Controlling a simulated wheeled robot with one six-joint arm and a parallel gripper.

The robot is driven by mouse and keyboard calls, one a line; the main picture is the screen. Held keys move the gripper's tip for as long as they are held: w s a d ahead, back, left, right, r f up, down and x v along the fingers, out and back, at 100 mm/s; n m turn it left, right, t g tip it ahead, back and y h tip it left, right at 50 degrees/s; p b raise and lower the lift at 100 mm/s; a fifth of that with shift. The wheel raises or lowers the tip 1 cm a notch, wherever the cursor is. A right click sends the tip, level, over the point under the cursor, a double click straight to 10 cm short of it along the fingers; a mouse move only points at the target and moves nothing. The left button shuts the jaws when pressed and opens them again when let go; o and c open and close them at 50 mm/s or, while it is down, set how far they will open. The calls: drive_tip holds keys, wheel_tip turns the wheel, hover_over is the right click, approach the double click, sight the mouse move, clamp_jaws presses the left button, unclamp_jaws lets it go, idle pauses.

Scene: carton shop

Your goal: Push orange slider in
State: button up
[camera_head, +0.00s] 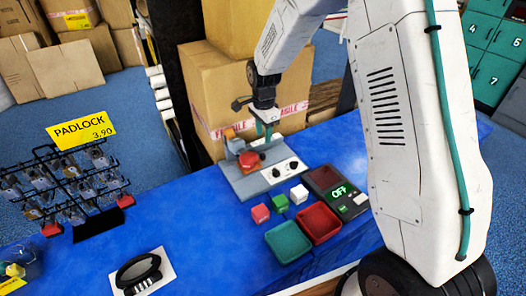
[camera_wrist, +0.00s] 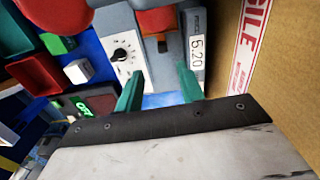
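The orange slider (camera_wrist: 157,20) sits on the upright part of a grey control device (camera_wrist: 172,62), at the top middle of the wrist view. In the head view my gripper (camera_head: 265,130) is above and right of the slider, close to the device's back. How far in the slider is, I cannot tell.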

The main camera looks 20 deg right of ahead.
sight(262, 154)
drive_tip(key=shift+w+f, duration=0.25)
drive_tip(key=shift+f, duration=0.7)
wheel_tip(262, 154, down, 7)
drive_tip(key=shift+f, duration=0.1)
drive_tip(key=shift+c, duration=0.4)
clamp_jaws()
drive_tip(key=shift+a, duration=0.1)
